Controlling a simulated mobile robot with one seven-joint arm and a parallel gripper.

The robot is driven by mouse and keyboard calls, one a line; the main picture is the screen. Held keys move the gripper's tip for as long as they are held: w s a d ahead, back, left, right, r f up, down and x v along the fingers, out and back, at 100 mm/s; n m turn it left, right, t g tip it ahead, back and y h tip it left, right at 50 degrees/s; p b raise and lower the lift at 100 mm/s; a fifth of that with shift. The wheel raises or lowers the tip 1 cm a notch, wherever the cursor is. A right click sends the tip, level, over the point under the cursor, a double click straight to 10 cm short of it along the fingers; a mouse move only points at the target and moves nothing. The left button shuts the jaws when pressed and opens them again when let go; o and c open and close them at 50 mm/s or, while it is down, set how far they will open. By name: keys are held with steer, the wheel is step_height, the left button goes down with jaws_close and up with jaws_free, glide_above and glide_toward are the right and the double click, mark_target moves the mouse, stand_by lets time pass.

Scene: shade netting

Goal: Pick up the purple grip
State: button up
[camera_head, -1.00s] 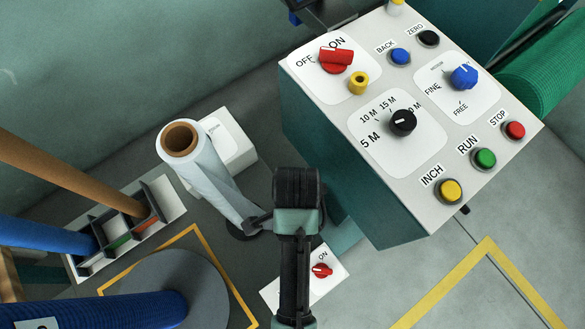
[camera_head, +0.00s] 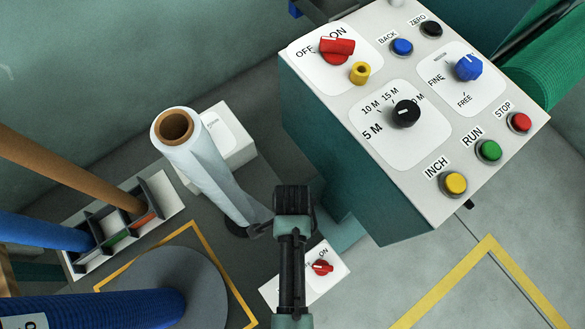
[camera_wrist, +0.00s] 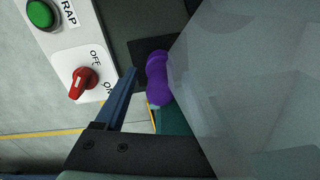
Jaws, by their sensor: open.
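The purple grip (camera_wrist: 158,80) shows in the wrist view, just beyond a blue-grey finger of my gripper (camera_wrist: 145,98). It is a rounded, bulging handle against a dark plate. My gripper is open, and nothing is seen held in it. Only one finger shows clearly; I cannot tell whether the grip lies between the two fingers. In the head view my arm (camera_head: 292,235) reaches up the middle, beside the wrapped film roll. The purple grip is not visible in that view.
A pale film roll (camera_head: 205,170) stands close left of my arm and fills the wrist view's right side. A small switch box (camera_head: 325,275) is to the right. A large control panel (camera_head: 420,185) stands at upper right. Clear floor lies at lower right.

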jaws_close()
steer(key=shift+r, duration=0.1)
stand_by(0.3)
